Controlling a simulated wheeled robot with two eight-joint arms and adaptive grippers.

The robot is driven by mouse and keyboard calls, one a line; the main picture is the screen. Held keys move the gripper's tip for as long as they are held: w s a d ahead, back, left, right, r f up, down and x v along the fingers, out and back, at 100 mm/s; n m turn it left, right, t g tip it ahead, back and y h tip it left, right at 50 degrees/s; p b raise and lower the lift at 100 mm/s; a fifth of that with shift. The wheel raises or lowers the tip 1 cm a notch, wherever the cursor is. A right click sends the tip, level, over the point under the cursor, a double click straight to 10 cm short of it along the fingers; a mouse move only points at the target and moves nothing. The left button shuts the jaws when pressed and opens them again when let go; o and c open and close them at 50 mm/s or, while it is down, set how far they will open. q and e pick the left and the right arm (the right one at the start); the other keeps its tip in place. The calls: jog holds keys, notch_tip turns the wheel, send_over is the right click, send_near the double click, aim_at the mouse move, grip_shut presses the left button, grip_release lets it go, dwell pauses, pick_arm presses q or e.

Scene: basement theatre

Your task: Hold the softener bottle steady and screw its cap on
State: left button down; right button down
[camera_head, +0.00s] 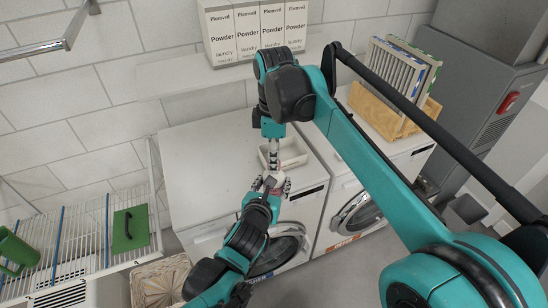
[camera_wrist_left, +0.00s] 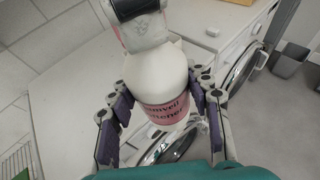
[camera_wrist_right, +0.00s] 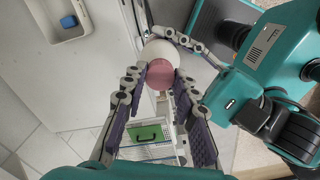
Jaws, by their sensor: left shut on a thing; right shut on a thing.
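The softener bottle (camera_wrist_left: 158,75) is white with a pink label and sits between the purple finger pads of my left gripper (camera_wrist_left: 163,108). My left gripper is shut on its body, over the washing machines. My right gripper (camera_wrist_right: 160,80) comes to the bottle's top end from the other side. Its fingertips are shut on a round pink part (camera_wrist_right: 160,76), which looks like the cap, against the bottle's white shoulder (camera_wrist_right: 160,48). Whether the cap sits squarely on the neck, I cannot tell. In the head view my grippers meet (camera_head: 272,178), hiding most of the bottle.
A white tray (camera_head: 263,156) stands on the machine top behind the grippers; a blue object (camera_wrist_right: 68,21) lies in it. Powder boxes (camera_head: 252,32) stand on a shelf above. A wooden rack (camera_head: 390,110) is at right. A drying rack (camera_head: 75,250) is at left.

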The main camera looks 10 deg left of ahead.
jog(key=m, duration=0.3)
jog(key=shift+m, duration=0.4)
jog(key=m, duration=0.9)
jog(key=shift+m, duration=0.4)
jog(key=m, duration=0.3)
jog(key=shift+m, duration=0.3)
jog(key=c, duration=1.2)
grip_release()
jog(key=shift+r, duration=2.25)
